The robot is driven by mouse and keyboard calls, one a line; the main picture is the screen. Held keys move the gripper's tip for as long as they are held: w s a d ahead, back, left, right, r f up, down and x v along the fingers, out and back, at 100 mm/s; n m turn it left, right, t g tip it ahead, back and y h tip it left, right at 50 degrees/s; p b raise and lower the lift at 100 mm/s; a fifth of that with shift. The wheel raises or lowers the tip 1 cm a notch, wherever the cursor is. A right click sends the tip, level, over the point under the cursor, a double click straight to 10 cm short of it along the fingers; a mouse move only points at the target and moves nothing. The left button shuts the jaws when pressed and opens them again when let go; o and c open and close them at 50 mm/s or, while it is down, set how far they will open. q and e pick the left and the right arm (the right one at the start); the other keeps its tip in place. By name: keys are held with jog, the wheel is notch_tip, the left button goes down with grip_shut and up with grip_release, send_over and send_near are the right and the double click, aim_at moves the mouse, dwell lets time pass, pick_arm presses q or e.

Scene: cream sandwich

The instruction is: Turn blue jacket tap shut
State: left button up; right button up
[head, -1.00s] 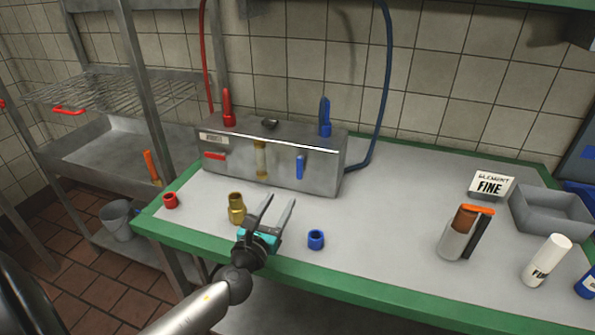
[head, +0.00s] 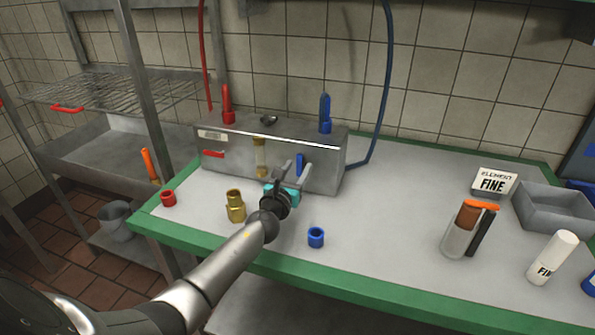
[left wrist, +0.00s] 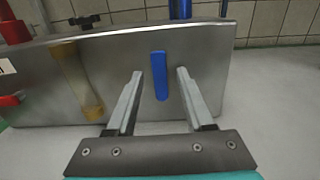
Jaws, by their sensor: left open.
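The blue jacket tap (head: 300,164) is a blue lever standing upright on the front face of a steel box (head: 330,172). It also shows in the left wrist view (left wrist: 160,76), between the two fingers as seen from behind them. My left gripper (head: 291,174) is open, its fingers pointing at the box front, with one finger on each side of the lever in the picture. In the left wrist view the left gripper (left wrist: 157,73) holds nothing, and I cannot tell whether a finger touches the lever. My right gripper is not in view.
A red lever (head: 214,154) and a sight tube (head: 261,157) share the box front. A brass fitting (head: 236,206), a blue cap (head: 316,237) and a red cap (head: 168,198) stand on the table. A grey tray (head: 553,210) is at the right.

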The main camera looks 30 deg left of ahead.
pick_arm(q)
jog(key=shift+w, duration=0.3)
grip_shut()
dwell(0.4)
